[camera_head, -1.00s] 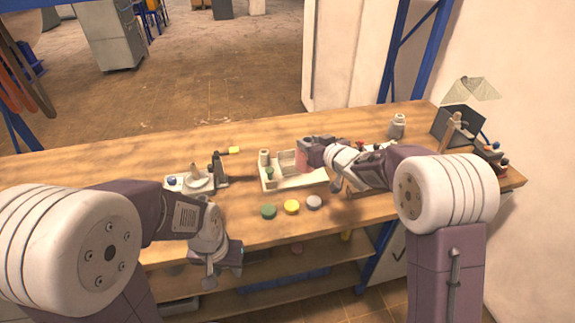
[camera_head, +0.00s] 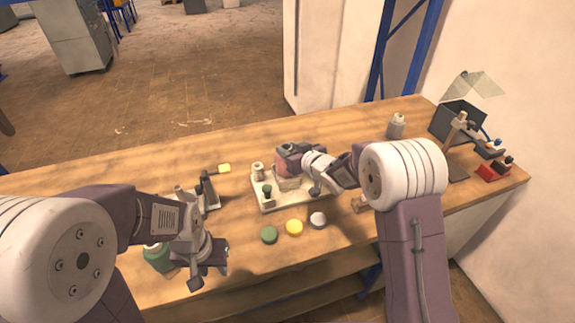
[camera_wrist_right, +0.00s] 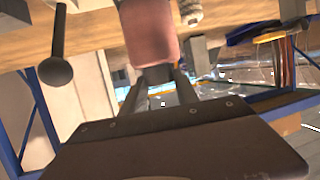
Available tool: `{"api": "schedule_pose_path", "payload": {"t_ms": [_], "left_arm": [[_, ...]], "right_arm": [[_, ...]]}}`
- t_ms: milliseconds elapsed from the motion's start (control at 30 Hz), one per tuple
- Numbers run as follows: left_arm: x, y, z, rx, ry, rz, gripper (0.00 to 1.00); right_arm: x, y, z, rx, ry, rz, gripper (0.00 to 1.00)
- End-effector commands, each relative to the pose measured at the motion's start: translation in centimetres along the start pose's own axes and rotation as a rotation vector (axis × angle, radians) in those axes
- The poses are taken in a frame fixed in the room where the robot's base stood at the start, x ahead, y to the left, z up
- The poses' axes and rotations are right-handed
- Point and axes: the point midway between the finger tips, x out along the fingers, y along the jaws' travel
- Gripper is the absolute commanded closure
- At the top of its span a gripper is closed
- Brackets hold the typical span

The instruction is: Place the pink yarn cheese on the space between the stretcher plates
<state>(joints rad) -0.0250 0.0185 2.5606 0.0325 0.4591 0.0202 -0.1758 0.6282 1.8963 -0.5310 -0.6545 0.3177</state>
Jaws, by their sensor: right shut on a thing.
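My right gripper (camera_head: 296,152) is over the back of a pale tray (camera_head: 295,203) on the wooden bench. It is shut on the pink yarn cheese (camera_wrist_right: 150,32), a dusty pink cylinder; a bit of it shows in the head view (camera_head: 282,163). The pale stretcher plates (camera_head: 288,184) stand on the tray just below the gripper. The space between them is largely hidden, and I cannot tell whether the cheese touches them. My left gripper (camera_head: 208,266) is open and empty near the bench's front edge, left of the tray.
Green (camera_head: 269,235), yellow (camera_head: 294,227) and grey (camera_head: 318,220) discs lie in front. A dark stand (camera_head: 209,188) is left. The bench behind the tray is clear.

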Motion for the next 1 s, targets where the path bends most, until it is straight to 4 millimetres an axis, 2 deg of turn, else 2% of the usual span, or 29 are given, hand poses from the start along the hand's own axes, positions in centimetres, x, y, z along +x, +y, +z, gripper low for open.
{"api": "schedule_pose_path", "payload": {"t_ms": [167, 400, 700, 733, 800, 1000], "left_arm": [[0.0, 0.0, 0.0, 0.000, 0.000, 0.000, 0.64], [0.3, 0.0, 0.0, 0.000, 0.000, 0.000, 0.64], [0.6, 0.0, 0.0, 0.000, 0.000, 0.000, 0.64], [0.6, 0.0, 0.0, 0.000, 0.000, 0.000, 0.64], [0.5, 0.0, 0.0, 0.000, 0.000, 0.000, 0.64], [0.5, 0.0, 0.0, 0.000, 0.000, 0.000, 0.64]], "right_arm": [[0.2, 0.0, 0.5, -0.001, 0.003, 0.000, 1.00], [1.4, 0.0, 3.9, 0.000, 0.000, 0.000, 1.00], [1.5, 0.0, 4.1, -0.001, 0.003, 0.000, 1.00], [1.5, 0.0, 4.1, -0.001, 0.002, 0.000, 0.61], [1.5, 0.0, 4.0, -0.001, 0.002, 0.000, 0.42], [1.5, 0.0, 4.0, -0.001, 0.002, 0.000, 0.42]]}}
